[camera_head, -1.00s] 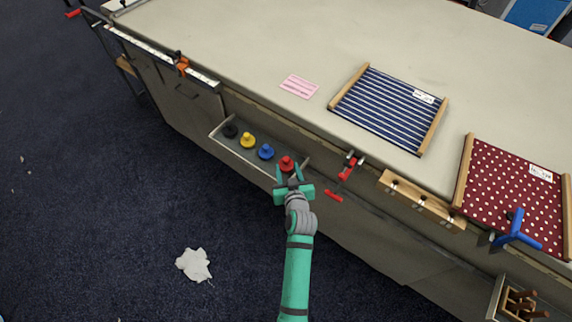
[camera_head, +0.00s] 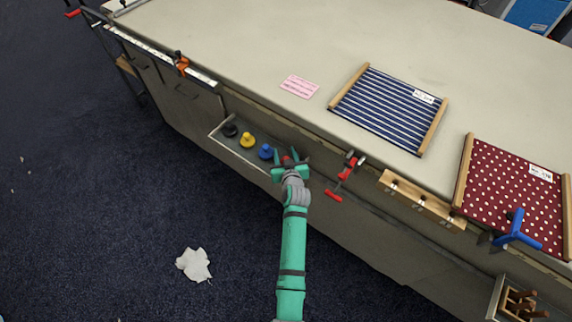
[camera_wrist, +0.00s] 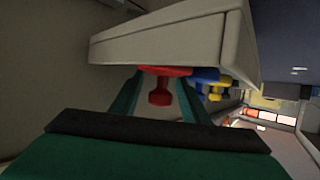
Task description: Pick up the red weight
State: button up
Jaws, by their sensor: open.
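The red weight (camera_head: 287,160) is at the right end of the row in the open drawer; my gripper covers most of it in the head view. In the wrist view the red weight (camera_wrist: 160,84) shows a wide disc and a knob, and lies between the two fingers. My gripper (camera_head: 290,158) is open around the weight's knob; the wrist view (camera_wrist: 158,95) shows a finger on each side, with gaps to the knob. I cannot tell whether a finger touches the disc.
The blue weight (camera_head: 266,152), yellow weight (camera_head: 248,140) and black weight (camera_head: 230,130) stand left of it in the drawer (camera_head: 226,148). A red clamp (camera_head: 346,170) hangs on the table edge just right of my gripper. White crumpled cloth (camera_head: 194,264) lies on the floor.

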grip_shut()
jog(key=shift+r, duration=0.1)
